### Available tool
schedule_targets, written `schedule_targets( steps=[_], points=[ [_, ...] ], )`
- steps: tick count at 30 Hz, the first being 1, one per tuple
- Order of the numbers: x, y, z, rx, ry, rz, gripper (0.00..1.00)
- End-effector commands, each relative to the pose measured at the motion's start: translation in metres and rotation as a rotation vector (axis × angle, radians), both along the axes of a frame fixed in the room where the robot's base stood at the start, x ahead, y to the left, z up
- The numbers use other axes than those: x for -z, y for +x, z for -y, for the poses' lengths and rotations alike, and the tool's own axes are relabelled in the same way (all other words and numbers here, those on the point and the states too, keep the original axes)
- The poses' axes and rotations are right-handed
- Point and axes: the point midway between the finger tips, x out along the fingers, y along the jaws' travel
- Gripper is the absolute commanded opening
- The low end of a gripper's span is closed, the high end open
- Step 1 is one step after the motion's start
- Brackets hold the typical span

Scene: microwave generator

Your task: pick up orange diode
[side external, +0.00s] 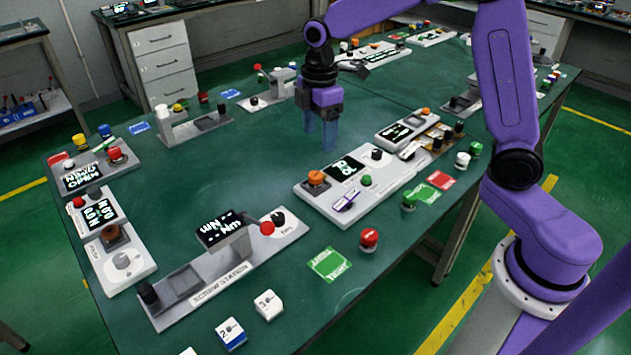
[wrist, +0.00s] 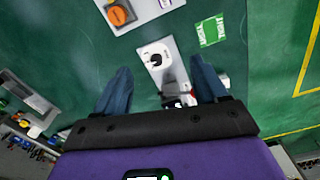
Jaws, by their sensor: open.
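An orange round cap (side external: 316,178) sits on a dark base at the left end of a white station (side external: 375,195) in the side view. It also shows at the top of the wrist view (wrist: 120,13). A smaller orange cap (side external: 425,111) is on a unit behind it. I cannot tell which one is the diode. My gripper (side external: 320,140) hangs above the green table, behind the first orange cap in the side view. Its blue fingers (wrist: 160,64) point down, apart, with nothing held between them.
The screw station (side external: 222,279) with a red-tipped lever stands front left. A green card (side external: 329,264), a red button (side external: 369,238) and white cubes (side external: 268,304) lie near the front edge. More stations line the left edge (side external: 122,256). The table's middle (side external: 245,175) is clear.

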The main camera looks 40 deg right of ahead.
Motion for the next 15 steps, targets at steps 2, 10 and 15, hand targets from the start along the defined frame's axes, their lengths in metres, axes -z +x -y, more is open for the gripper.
schedule_targets(
  steps=[2, 10, 15],
  points=[
    [0.007, 0.024, 0.013, -0.013, -0.001, -0.003, 0.72],
    [0.021, 0.070, 0.051, -0.064, -0.003, -0.007, 0.72],
    [0.028, 0.076, 0.058, -0.075, -0.003, -0.008, 0.72]
  ],
)
